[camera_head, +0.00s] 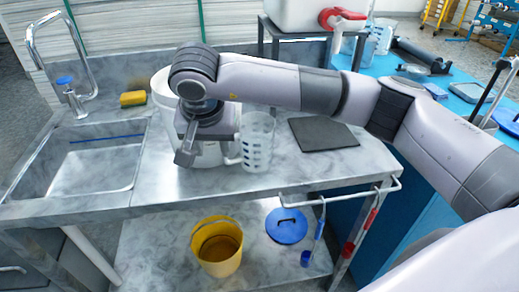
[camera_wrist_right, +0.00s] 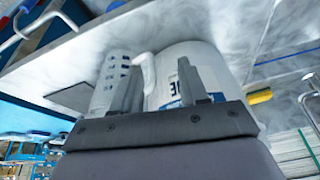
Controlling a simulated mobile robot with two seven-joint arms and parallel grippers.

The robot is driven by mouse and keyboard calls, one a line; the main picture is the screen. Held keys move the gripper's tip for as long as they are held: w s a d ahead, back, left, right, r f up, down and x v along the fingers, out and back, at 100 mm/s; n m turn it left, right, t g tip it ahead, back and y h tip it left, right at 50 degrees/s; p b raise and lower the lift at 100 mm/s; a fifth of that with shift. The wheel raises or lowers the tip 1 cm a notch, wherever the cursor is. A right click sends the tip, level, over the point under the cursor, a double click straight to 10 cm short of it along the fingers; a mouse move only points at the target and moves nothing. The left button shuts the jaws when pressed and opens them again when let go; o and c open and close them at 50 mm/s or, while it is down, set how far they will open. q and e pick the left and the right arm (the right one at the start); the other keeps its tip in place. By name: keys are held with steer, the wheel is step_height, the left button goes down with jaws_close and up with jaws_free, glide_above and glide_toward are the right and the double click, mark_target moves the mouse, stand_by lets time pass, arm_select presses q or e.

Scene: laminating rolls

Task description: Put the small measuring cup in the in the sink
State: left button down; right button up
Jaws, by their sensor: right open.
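A clear measuring cup (camera_head: 257,142) with blue markings stands upright on the grey marble counter, its handle toward the left. In the right wrist view the cup (camera_wrist_right: 106,84) is at the left, and its pale handle (camera_wrist_right: 147,72) appears between my fingers. My right gripper (camera_head: 186,152) is open and empty, pointing down left of the cup, in front of a white bucket (camera_wrist_right: 205,62). It also shows in the wrist view (camera_wrist_right: 160,82). I cannot tell whether a finger touches the handle. The sink (camera_head: 98,170) is empty at the left. My left gripper is out of view.
The white bucket stands close behind my gripper, partly hidden by it. A yellow sponge (camera_head: 133,98) lies by the tap (camera_head: 70,95). A dark mat (camera_head: 323,134) lies right of the cup. Another jug (camera_head: 381,38) stands on the blue table behind.

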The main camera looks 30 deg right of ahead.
mark_target(226, 164)
steer(key=shift+h, duration=0.3)
steer(key=w+d+f, duration=0.1)
steer(key=d+f+p, duration=0.1)
steer(key=f, duration=0.1)
steer(key=w+d+f, duration=0.1)
steer(key=shift+w+f, duration=0.15)
steer(key=shift+w, duration=0.15)
steer(key=shift+w+d+f+p, duration=0.1)
steer(key=shift+w+f+p, duration=0.15)
steer(key=shift+f, duration=0.3)
jaws_close()
